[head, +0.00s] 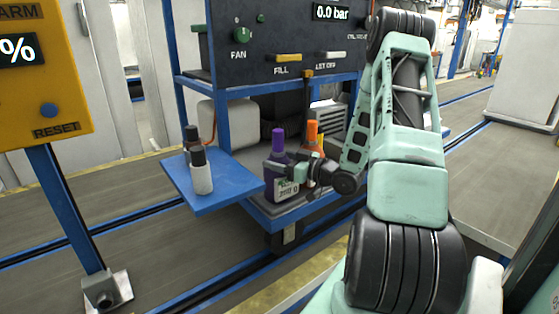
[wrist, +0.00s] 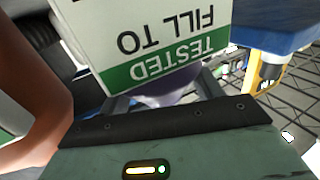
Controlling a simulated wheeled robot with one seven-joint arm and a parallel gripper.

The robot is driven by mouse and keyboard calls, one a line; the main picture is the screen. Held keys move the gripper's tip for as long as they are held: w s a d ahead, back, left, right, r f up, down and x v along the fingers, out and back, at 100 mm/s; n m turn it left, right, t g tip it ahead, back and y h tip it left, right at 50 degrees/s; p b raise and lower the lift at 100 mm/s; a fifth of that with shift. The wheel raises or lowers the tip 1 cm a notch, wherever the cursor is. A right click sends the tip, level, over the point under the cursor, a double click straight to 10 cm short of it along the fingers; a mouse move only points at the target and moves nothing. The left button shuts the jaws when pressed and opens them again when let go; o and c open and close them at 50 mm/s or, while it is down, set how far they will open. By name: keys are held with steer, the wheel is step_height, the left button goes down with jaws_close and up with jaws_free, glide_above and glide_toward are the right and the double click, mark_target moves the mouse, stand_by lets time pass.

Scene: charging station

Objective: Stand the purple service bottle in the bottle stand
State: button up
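The purple service bottle (head: 278,150) is upright at the front of the lower shelf of the blue rack in the head view, its purple neck and pale label showing. My gripper (head: 288,174) reaches it from the right, its fingers on either side of the bottle body. In the wrist view, the label (wrist: 165,45) fills the upper middle, with the gripper fingers (wrist: 165,98) flanking the purple body and closed on it. The fingertips are hidden behind the label. I cannot tell whether the bottle's base touches the shelf. I cannot make out the bottle stand with certainty.
An orange bottle (head: 311,135) stands just behind my gripper on the shelf. A blue side tray (head: 222,192) at left holds a white cylinder with a black top (head: 201,178) and another dark-topped item (head: 191,135). A black control panel (head: 290,40) rises above the shelf.

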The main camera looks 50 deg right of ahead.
steer(key=shift+r, duration=0.1)
steer(key=s+d+b, duration=0.1)
steer(key=s, duration=1.1)
steer(key=shift+d, duration=0.4)
